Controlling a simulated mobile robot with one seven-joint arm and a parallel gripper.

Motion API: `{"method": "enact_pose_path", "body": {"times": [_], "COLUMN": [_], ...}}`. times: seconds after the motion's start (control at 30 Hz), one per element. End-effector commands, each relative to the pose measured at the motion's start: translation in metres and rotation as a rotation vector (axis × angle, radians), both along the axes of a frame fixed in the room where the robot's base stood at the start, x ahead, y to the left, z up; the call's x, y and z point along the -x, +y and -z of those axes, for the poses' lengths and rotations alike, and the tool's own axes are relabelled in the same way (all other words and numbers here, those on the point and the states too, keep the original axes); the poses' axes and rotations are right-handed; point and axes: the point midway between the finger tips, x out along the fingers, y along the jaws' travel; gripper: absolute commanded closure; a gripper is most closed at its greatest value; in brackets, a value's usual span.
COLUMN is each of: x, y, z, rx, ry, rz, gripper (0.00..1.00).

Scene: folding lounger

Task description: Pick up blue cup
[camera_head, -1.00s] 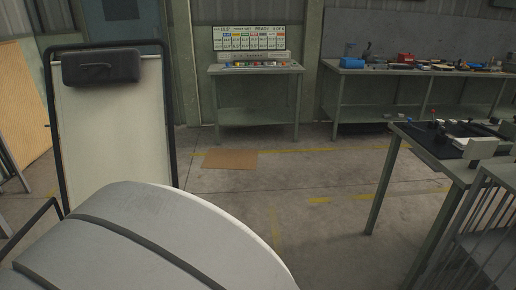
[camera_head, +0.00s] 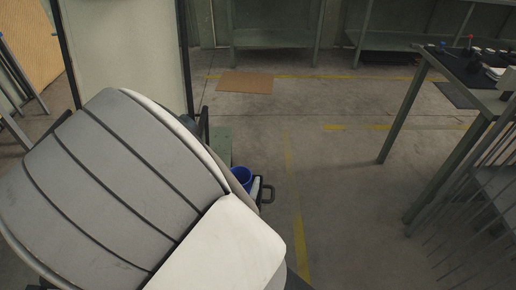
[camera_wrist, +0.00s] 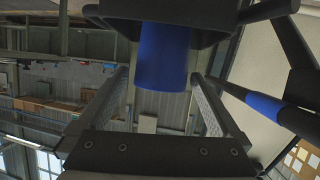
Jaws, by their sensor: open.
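The blue cup (camera_head: 242,176) shows in the head view just right of my large grey and white arm, which hides part of it. It is near a dark frame with a looped black handle (camera_head: 267,192). In the wrist view the blue cup (camera_wrist: 162,55) is at the upper middle, with its upper part in the picture meeting a dark holder or tray (camera_wrist: 205,22). My gripper (camera_wrist: 160,76) is open, with one finger on each side of the cup in that picture. I cannot tell whether either finger touches it. My arm hides the gripper in the head view.
The lounger's pale panel (camera_head: 125,60) stands behind my arm. A dark bar with a blue band (camera_wrist: 264,106) runs close to the right finger. A workbench (camera_head: 470,75) and a wire cage (camera_head: 480,190) are at the right. The floor (camera_head: 340,180) between is clear.

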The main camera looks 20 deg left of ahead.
Motion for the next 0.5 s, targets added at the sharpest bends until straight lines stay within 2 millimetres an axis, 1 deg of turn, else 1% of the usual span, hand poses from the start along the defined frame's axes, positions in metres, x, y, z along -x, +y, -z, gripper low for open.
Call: {"method": "enact_pose_path", "body": {"times": [0.07,0.2,0.3,0.4,0.5], "x": [-0.006,-0.025,-0.038,-0.045,-0.047], "y": [0.0,0.003,0.005,0.006,0.006], "z": [0.004,0.015,0.02,0.022,0.021], "rx": [0.0,0.001,0.0,-0.001,-0.001], "ry": [-0.001,-0.002,-0.001,-0.002,-0.001], "rz": [0.002,0.003,0.003,0.001,0.001], "gripper": [0.0,0.0,0.0,0.0,0.0]}}
